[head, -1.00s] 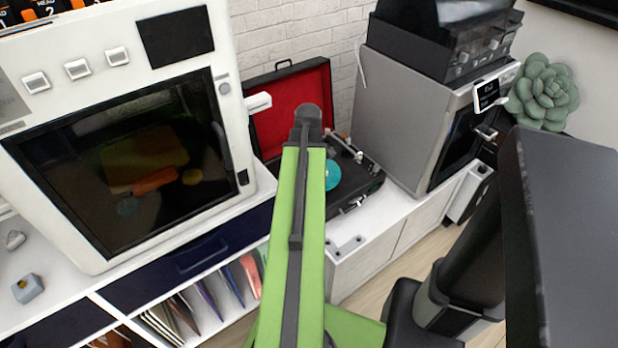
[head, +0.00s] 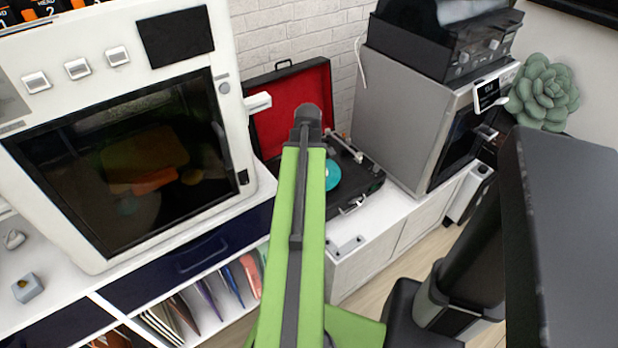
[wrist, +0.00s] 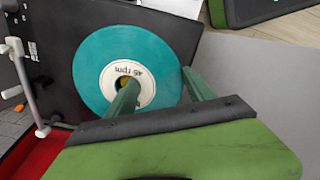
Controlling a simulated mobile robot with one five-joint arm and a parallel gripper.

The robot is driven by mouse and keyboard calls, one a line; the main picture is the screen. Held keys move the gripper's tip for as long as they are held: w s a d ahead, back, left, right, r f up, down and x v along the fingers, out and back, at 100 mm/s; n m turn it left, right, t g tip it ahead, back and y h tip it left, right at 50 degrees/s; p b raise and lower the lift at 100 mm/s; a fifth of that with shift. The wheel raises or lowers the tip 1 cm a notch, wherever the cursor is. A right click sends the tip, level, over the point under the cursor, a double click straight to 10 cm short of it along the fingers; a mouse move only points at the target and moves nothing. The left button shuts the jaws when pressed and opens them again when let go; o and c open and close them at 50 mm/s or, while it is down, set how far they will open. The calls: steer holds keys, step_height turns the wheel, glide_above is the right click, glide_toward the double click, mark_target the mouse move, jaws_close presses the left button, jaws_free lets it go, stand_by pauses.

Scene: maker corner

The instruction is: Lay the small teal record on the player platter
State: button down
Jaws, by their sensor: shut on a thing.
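The small teal record (wrist: 105,72) has a white label marked "45 rpm". It lies flat over the deck of the open black record player (wrist: 50,40). In the head view, the record (head: 333,175) shows just right of my green arm. In the wrist view, my gripper (wrist: 160,77) is shut on the record, one finger over the centre hole and the other at its right rim. The platter is hidden under the record, and I cannot tell whether the two touch. My fingertips are hidden behind my arm in the head view.
The player's tonearm (wrist: 32,95) stands left of the record in the wrist view. The red-lined lid (head: 282,95) is open at the back. A white enclosed machine (head: 245,120) stands left of the player and a grey one (head: 395,120) right.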

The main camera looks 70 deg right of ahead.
steer(key=shift+f, duration=0.15)
steer(key=shift+c, duration=1.4)
jaws_free()
step_height(320, 180, up, 17)
steer(key=p, duration=1.7)
steer(key=shift+r, duration=0.2)
steer(key=shift+s, duration=0.1)
